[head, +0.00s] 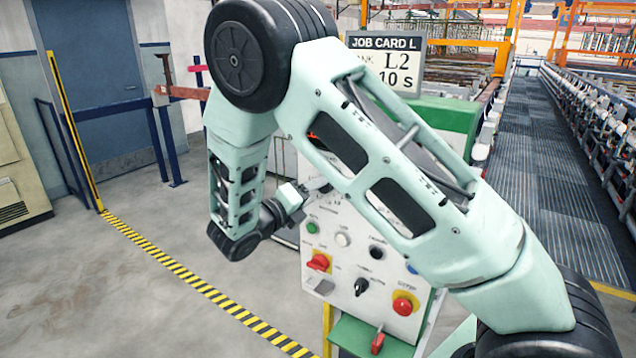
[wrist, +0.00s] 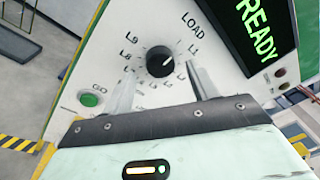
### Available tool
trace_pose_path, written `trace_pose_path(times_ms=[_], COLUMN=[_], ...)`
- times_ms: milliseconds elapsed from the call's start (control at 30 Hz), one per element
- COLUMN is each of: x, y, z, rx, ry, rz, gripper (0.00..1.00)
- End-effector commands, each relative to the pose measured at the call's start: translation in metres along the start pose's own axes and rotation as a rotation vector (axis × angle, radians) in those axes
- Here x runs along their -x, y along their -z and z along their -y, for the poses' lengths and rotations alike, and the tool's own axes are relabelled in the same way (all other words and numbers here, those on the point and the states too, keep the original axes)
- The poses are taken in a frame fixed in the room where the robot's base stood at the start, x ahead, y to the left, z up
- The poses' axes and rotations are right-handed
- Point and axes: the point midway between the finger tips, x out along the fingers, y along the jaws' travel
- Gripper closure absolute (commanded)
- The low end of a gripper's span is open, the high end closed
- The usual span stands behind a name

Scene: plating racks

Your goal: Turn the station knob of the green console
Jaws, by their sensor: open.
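The green console (head: 440,118) has a sloped white control panel, partly covered by my arm in the head view. In the wrist view the station knob (wrist: 160,61) is a round black dial ringed by tick marks. Labels including LOAD, L1, L8 and L9 show around it. Its white mark points to the upper right, roughly toward L1. My gripper (wrist: 162,76) is open, with one finger on each side of the knob.
A green GO button (wrist: 89,99) lies left of the knob, and a display (wrist: 255,30) reads READY. Lower down are a red switch (head: 319,262), a black selector (head: 361,287) and a red mushroom button (head: 403,304). A job card (head: 385,62) behind shows L2, 10 S.

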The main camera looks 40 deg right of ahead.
Motion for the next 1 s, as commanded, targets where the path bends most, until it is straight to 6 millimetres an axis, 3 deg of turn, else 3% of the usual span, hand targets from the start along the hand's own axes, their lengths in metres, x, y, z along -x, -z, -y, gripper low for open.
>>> trace_pose_path(times_ms=[200, 533, 567, 700, 1000], x=[-0.022, -0.025, -0.025, -0.025, -0.025], y=[0.000, 0.000, 0.000, 0.000, 0.000], z=[0.001, 0.000, 0.000, 0.000, 0.000], rx=[0.001, 0.000, 0.000, 0.000, -0.017], ry=[0.001, 0.000, 0.000, 0.000, -0.001], rz=[-0.001, 0.000, 0.000, 0.000, -0.001], gripper=[0.41, 0.41, 0.44, 0.83, 0.86])
